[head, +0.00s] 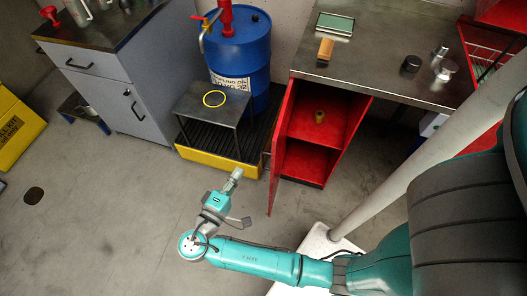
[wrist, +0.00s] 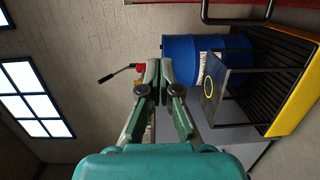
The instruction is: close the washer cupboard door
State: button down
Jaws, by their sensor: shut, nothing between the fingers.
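The red cupboard (head: 317,112) stands under the workbench in the head view, with its inside open to view. Its red door (head: 282,150) stands open at the left side, swung out toward me and seen at a steep angle. A dark handle (head: 266,161) shows on the door's left side.
A blue drum (head: 240,47) stands on a yellow-edged tray (head: 222,161), behind a small dark table (head: 213,115) bearing a yellow ring (head: 214,99). A grey cabinet (head: 103,90) stands left. A pale slanted post (head: 425,163) is at right. Open floor lies at left.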

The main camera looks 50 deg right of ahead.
jog(key=s+d+r, duration=0.1)
jog(key=s+d, duration=0.1)
jog(key=d, duration=0.8)
jog(key=shift+d+r+m+g+h, duration=0.2)
jog(key=shift+m+g+h, duration=0.1)
jog(key=shift+m+g, duration=0.1)
jog(key=shift+s, duration=0.1)
